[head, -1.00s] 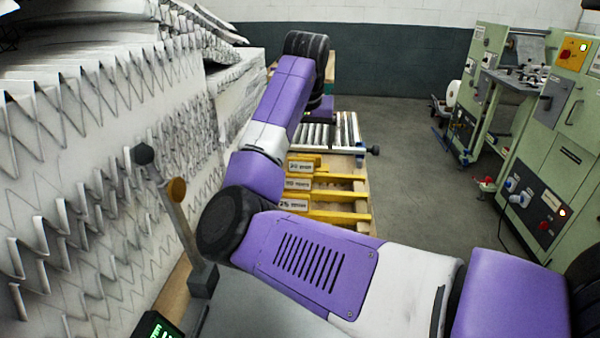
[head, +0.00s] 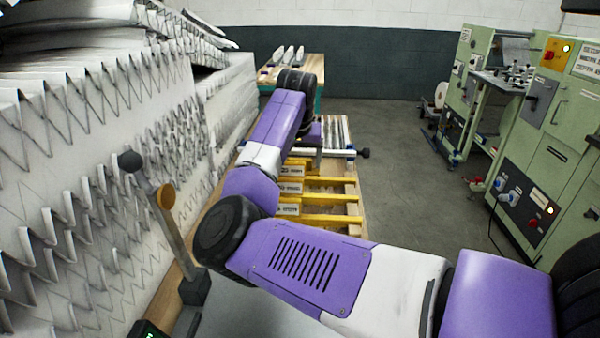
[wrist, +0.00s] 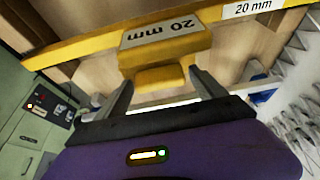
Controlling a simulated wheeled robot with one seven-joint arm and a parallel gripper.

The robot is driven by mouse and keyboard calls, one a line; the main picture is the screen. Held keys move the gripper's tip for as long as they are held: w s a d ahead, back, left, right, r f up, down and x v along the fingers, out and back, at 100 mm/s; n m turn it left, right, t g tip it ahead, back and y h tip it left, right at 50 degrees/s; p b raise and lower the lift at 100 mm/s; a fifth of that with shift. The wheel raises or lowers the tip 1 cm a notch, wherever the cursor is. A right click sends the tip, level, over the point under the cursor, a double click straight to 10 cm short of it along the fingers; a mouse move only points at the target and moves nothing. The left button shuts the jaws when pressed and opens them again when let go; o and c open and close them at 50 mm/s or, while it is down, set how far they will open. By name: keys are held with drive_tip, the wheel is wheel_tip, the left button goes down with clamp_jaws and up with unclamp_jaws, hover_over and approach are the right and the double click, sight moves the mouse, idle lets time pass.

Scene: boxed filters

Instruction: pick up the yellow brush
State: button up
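I see nothing I can clearly make out as a brush. Yellow bars with white labels (head: 332,199) lie in a row on the wooden bench. In the wrist view, a yellow block labelled "20 mm" (wrist: 165,45) sits against a long yellow bar (wrist: 85,45). My gripper (wrist: 162,78) is open, with its two dark fingers on either side of the block's lower lip. I cannot tell whether they touch it. In the head view, my gripper's fingers are hidden behind my purple arm.
Metal rollers (head: 335,133) lie at the bench's far end. Pleated white filter stacks (head: 70,130) crowd the left side. A lever with a dark knob (head: 130,161) stands in front of them. Green machines (head: 540,150) stand right, with clear floor (head: 405,170) between.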

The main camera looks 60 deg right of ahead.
sight(300, 159)
drive_tip(key=c, duration=1.2)
drive_tip(key=shift+o, duration=0.2)
drive_tip(key=shift+r, duration=0.1)
wheel_tip(300, 159, up, 20)
drive_tip(key=shift+p, duration=0.35)
